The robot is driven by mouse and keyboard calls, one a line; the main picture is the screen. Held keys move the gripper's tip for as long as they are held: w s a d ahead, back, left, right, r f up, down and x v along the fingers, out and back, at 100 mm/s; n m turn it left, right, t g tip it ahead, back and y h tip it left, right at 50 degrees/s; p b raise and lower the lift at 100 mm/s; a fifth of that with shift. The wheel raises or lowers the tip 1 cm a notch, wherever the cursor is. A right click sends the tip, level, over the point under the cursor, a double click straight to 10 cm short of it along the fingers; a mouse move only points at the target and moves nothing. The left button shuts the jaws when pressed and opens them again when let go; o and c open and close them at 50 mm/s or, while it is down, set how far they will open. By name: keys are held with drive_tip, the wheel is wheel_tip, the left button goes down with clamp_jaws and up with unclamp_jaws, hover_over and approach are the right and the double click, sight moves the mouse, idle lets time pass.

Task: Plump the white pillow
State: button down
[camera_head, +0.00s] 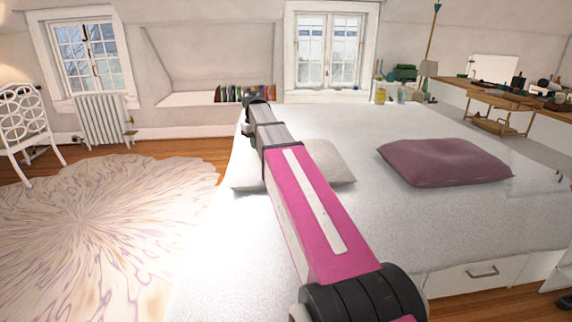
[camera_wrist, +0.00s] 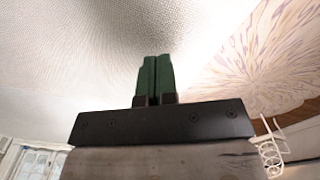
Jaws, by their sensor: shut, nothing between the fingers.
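The white pillow (camera_head: 334,162) lies flat on the white bed cover near the bed's left side. In the head view my pink and grey arm crosses in front of it and hides its middle. My gripper (camera_wrist: 153,76) shows in the wrist view with its two green fingers together and nothing between them. A pale textured surface fills the upper left of the wrist view; I cannot tell whether the pillow is part of it. In the head view the fingers cannot be made out at the far end of the arm.
A purple pillow (camera_head: 445,163) lies on the bed (camera_head: 400,220) to the right. A patterned rug (camera_head: 100,220) and a white chair (camera_head: 25,120) are at left. A wooden shelf (camera_head: 500,97) with small objects runs along the right. The far part of the bed is clear.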

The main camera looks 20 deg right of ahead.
sight(256, 156)
drive_tip(key=shift+f, duration=1.5)
drive_tip(key=shift+r, duration=1.5)
drive_tip(key=shift+f, duration=1.55)
drive_tip(key=shift+r, duration=1.55)
drive_tip(key=shift+f, duration=1.65)
drive_tip(key=shift+r, duration=0.1)
drive_tip(key=shift+r, duration=1.55)
